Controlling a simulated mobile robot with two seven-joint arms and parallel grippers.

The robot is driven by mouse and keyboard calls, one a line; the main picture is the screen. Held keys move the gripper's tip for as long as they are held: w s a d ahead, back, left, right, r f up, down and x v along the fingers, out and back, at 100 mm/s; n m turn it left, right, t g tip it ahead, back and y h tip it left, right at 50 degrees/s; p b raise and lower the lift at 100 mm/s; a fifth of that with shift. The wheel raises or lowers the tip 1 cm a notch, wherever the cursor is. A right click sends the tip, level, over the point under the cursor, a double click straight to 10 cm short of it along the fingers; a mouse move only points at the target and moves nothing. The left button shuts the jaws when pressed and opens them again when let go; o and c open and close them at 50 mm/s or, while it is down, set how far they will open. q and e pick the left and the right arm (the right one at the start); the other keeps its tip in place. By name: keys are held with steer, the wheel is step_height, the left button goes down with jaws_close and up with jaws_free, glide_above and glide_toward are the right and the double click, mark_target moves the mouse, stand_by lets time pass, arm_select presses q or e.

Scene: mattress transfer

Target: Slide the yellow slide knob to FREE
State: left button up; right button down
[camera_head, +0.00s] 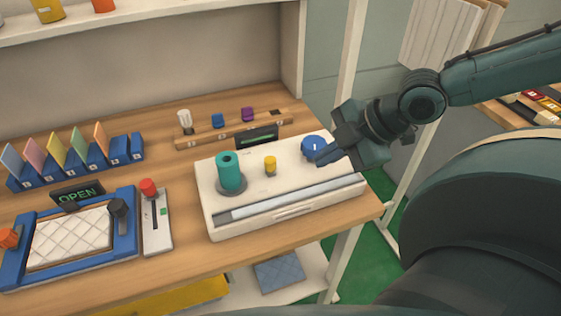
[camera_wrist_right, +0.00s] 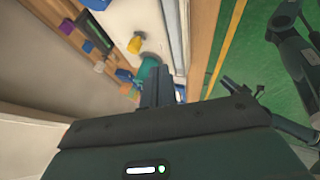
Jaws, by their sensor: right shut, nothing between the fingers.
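The yellow knob (camera_head: 270,165) stands upright on top of the white box (camera_head: 208,205), between a teal cylinder (camera_head: 230,170) and a round blue knob (camera_head: 314,148). The yellow knob also shows in the right wrist view (camera_wrist_right: 135,43). My right gripper (camera_head: 324,156) is shut and empty at the box's right end, close to the blue knob and partly covering it. I cannot tell whether they touch. The gripper is apart from the yellow knob. Its fingers (camera_wrist_right: 158,85) show dark in the right wrist view. No FREE label is readable. My left gripper is out of view.
A blue frame (camera_head: 127,247) with a white quilted pad, an OPEN display (camera_head: 77,194) and a red-knobbed slider panel (camera_head: 157,238) stand left of the box. A wooden rack (camera_head: 232,130) with small pieces stands behind. The table's front edge is close to the box.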

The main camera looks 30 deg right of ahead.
mark_target(270, 167)
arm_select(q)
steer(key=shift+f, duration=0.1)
